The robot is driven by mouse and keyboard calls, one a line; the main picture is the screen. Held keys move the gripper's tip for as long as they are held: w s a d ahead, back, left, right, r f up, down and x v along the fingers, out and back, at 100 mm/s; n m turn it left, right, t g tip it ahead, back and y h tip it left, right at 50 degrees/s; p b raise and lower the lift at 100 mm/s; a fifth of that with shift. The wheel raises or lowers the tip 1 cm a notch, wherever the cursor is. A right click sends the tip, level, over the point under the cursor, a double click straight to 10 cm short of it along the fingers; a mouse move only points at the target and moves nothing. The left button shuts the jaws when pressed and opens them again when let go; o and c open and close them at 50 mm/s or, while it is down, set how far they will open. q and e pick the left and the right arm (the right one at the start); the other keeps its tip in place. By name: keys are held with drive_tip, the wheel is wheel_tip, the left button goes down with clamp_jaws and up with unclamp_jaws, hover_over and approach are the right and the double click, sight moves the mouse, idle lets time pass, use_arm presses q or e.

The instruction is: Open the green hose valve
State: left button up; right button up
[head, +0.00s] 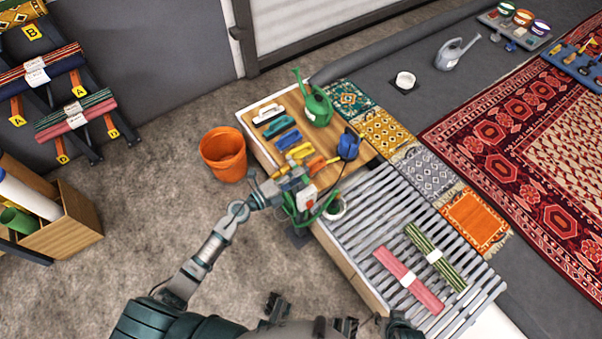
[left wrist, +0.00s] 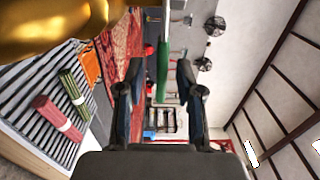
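My left gripper (head: 298,180) is at the near edge of the wooden bench top, beside a green hose (head: 325,208) and a small red and white part (head: 307,202). In the left wrist view the two dark fingers (left wrist: 159,72) stand apart, open. A narrow green piece, which looks like the valve lever (left wrist: 163,72), shows in the gap between them. I cannot tell whether either finger touches it. A large blurred gold-coloured surface (left wrist: 60,22) fills the upper left there, close to the camera. The arm and gripper hide much of the valve in the head view. My right gripper is not in view.
An orange bucket (head: 223,155) stands left of the bench. A green watering can (head: 316,107), coloured brushes (head: 287,138) and a blue object (head: 348,145) are on the wooden top. Pink (head: 408,279) and green (head: 435,257) rolls lie on the slatted rack (head: 365,222).

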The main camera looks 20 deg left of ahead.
use_arm(q)
drive_tip(key=shift+x, duration=0.9)
clamp_jaws()
drive_tip(key=shift+s+f, duration=0.1)
